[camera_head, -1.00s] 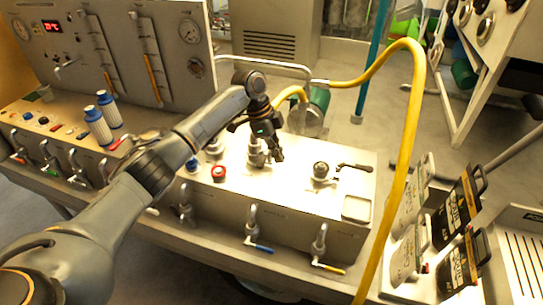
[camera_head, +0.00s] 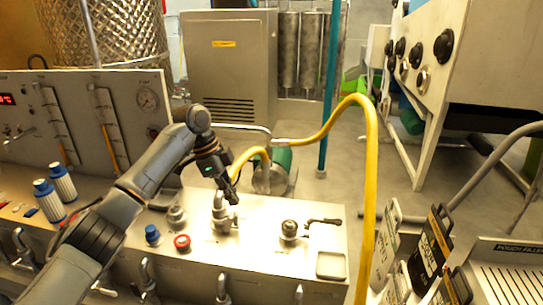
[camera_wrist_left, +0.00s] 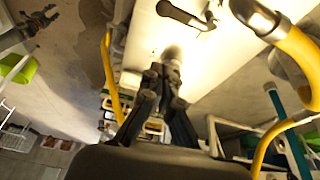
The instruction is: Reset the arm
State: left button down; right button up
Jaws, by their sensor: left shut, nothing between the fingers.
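My left arm comes in from the left in the head view, bent over the metal bench. Its left gripper (camera_head: 232,194) hangs above the bench, tilted down, next to a steel valve fitting (camera_head: 222,218); I cannot tell whether they touch. In the left wrist view the dark fingers of the left gripper (camera_wrist_left: 165,85) are close together and hold nothing. A dark claw-like shape (camera_wrist_left: 38,24) at the top left of that view looks like my right gripper, but its jaws are unclear. The head view does not show my right arm.
The bench top (camera_head: 265,250) carries a red knob (camera_head: 182,243), a blue knob (camera_head: 152,235) and a black lever valve (camera_head: 290,229). A yellow hose (camera_head: 370,190) arches up to its right. A gauge panel (camera_head: 130,105) stands behind the arm. Bags (camera_head: 437,245) stand at the right.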

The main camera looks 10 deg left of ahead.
pick_arm(q)
jog(key=s+d+f+n, duration=0.2)
jog(key=s+d+f, duration=0.3)
jog(key=s+f, duration=0.45)
jog(key=s+d+f+n, duration=0.2)
jog(key=s+d+f, duration=0.35)
jog(key=f, duration=0.65)
jog(key=s+a+n+t+y, duration=0.25)
jog(key=s+n, duration=0.25)
jog(key=s, duration=0.6)
jog(key=s+a+n+t+y, duration=0.1)
jog(key=s+a+n, duration=0.35)
jog(key=s, duration=0.65)
notch_tip(320, 180, down, 31)
jog(key=s+g+b, duration=0.2)
jog(key=s+b, duration=0.1)
jog(key=s+a+f+b, duration=0.1)
jog(key=s+a+f, duration=0.2)
jog(key=s+f, duration=1.2)
jog(key=shift+s+f+n+g, duration=0.3)
jog(key=shift+f+n+g, duration=0.05)
jog(key=shift+f+g, duration=0.15)
jog(key=shift+a, duration=0.15)
